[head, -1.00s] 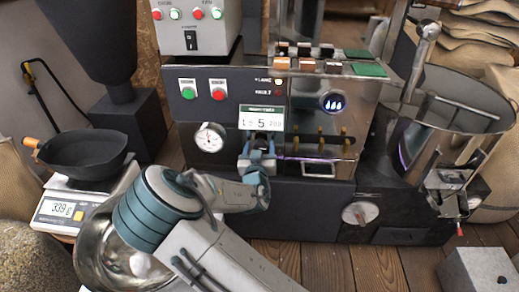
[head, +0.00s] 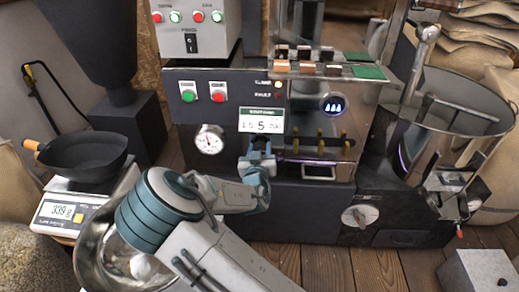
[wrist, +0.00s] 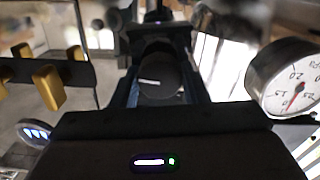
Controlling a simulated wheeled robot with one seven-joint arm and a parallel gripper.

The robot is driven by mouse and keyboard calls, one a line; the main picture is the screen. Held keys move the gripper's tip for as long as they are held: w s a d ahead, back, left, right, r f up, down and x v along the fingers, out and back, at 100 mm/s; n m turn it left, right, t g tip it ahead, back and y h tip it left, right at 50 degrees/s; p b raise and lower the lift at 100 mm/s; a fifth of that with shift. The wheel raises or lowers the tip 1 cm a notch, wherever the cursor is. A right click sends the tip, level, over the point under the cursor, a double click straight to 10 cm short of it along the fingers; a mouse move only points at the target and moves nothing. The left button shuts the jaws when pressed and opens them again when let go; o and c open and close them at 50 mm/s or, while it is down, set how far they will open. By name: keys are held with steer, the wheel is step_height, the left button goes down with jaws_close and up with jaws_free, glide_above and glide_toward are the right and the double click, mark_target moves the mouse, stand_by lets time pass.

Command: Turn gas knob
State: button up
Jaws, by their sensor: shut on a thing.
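A round black knob with a white pointer line (wrist: 160,76), which I take for the gas knob, is between the fingers of my gripper (wrist: 160,92) in the wrist view. My gripper is shut on it, and the white line lies nearly level. In the head view my gripper (head: 258,152) reaches the front of the dark roaster panel, just below the white display card (head: 262,120). The knob is hidden behind the gripper there.
A pressure gauge (head: 209,140) sits close to the left of my gripper and also shows in the wrist view (wrist: 290,80). Brass levers (head: 321,142) stick out to the right. A grey dial (head: 360,216) is lower right. A scale with a black pan (head: 84,155) stands left.

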steer(key=n+p, duration=0.1)
steer(key=n, duration=0.3)
steer(key=shift+n, duration=0.4)
steer(key=shift+a+f+n+p, duration=0.15)
steer(key=shift+n+p, duration=0.5)
steer(key=shift+n, duration=1.35)
steer(key=o, duration=1)
steer(key=shift+c, duration=0.2)
steer(key=shift+s, duration=0.15)
steer(key=s+p, duration=0.2)
steer(key=s, duration=1.1)
steer(key=shift+s+a, duration=0.2)
steer(key=shift+s, duration=0.1)
steer(key=shift+d, duration=0.1)
